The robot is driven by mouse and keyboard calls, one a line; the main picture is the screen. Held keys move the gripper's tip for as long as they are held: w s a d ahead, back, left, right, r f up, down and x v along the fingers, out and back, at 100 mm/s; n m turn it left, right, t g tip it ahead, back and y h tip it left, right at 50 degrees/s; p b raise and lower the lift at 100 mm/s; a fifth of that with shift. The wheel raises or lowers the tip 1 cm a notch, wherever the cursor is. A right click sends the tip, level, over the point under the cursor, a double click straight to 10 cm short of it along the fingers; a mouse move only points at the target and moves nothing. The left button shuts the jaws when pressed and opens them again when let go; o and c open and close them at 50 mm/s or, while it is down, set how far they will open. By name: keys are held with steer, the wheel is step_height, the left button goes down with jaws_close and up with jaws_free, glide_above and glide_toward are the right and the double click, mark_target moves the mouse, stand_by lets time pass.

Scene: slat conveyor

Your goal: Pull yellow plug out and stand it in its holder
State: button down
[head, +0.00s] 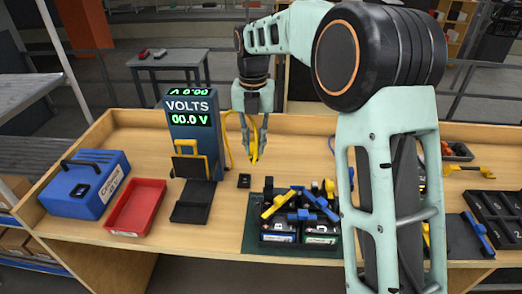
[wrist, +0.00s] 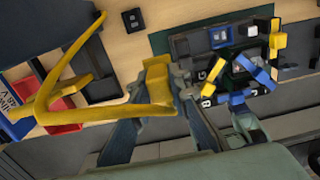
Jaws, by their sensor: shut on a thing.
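My gripper (head: 256,150) is above the middle of the bench. It is shut on the yellow plug (head: 254,157), which hangs tip down, clear of the bench top. In the wrist view the plug (wrist: 157,75) is between the fingers, and a yellow cable (wrist: 72,95) loops away to the left. In the head view the cable (head: 228,140) runs beside the blue voltmeter (head: 178,135), which reads 00.0 V. A small black block (head: 244,181) with a socket-like top lies below the gripper; I cannot tell if it is the holder. It also shows in the wrist view (wrist: 131,14).
Batteries with blue and yellow clamps (head: 300,218) stand on a green mat right of the block. A red tray (head: 135,210) and a blue case (head: 85,188) are at the left. A black stand (head: 190,205) is before the voltmeter. My arm hides part of the right side.

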steer(key=w+a, duration=0.4)
steer(key=w, duration=0.2)
steer(key=shift+w, duration=0.4)
steer(key=shift+a+f, duration=0.1)
steer(key=shift+f, duration=0.05)
steer(key=shift+f+b, duration=3.25)
steer(key=shift+f, duration=3.65)
steer(key=shift+f+b, duration=0.5)
steer(key=shift+f, duration=0.65)
steer(key=c, duration=1.7)
jaws_free()
steer(key=shift+c, duration=0.2)
steer(key=shift+r, duration=0.1)
